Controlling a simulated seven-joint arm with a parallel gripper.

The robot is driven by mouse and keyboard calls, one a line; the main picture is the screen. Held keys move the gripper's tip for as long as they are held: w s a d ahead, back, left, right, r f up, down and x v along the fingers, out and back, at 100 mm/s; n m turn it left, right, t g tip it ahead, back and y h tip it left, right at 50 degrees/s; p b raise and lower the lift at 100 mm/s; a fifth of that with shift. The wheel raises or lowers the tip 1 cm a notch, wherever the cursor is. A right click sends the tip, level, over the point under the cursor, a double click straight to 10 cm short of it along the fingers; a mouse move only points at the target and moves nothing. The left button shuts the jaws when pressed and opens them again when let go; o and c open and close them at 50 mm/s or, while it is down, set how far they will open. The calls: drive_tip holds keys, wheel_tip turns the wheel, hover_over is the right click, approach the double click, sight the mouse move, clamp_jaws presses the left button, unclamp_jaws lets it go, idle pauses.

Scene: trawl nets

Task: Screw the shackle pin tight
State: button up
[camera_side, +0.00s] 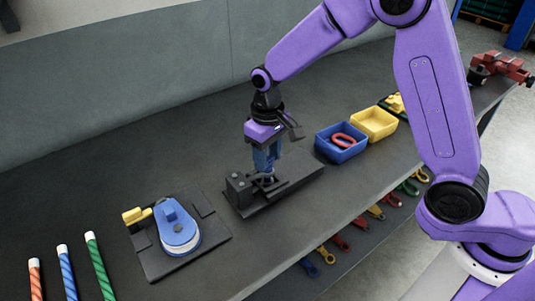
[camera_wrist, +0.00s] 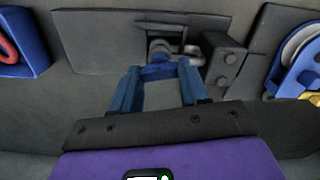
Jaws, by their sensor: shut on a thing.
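My gripper (camera_side: 266,158) points straight down over a dark fixture plate (camera_side: 300,185) on the bench. Its blue fingers are shut on the shackle pin, at the grey shackle (camera_wrist: 160,46) held in the fixture. In the wrist view the fingertips (camera_wrist: 160,72) close on a blue piece at the near side of the shackle. A dark clamp block (camera_side: 238,188) with bolts stands just left of the fingers. The fingers hide most of the pin, and I cannot tell how far its thread is in.
A blue-and-white pulley block (camera_side: 179,230) with a yellow part lies on a plate at the left. A blue bin (camera_side: 326,150) holding a red link and a yellow bin (camera_side: 374,123) stand at the right. Colored rope pieces (camera_side: 67,272) lie at the far left.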

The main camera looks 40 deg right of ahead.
sight(268, 159)
drive_tip(key=m, duration=0.3)
idle(0.4)
drive_tip(key=o, duration=1.1)
drive_tip(key=shift+c, duration=0.2)
wheel_tip(268, 159, up, 18)
drive_tip(key=shift+f, duration=0.25)
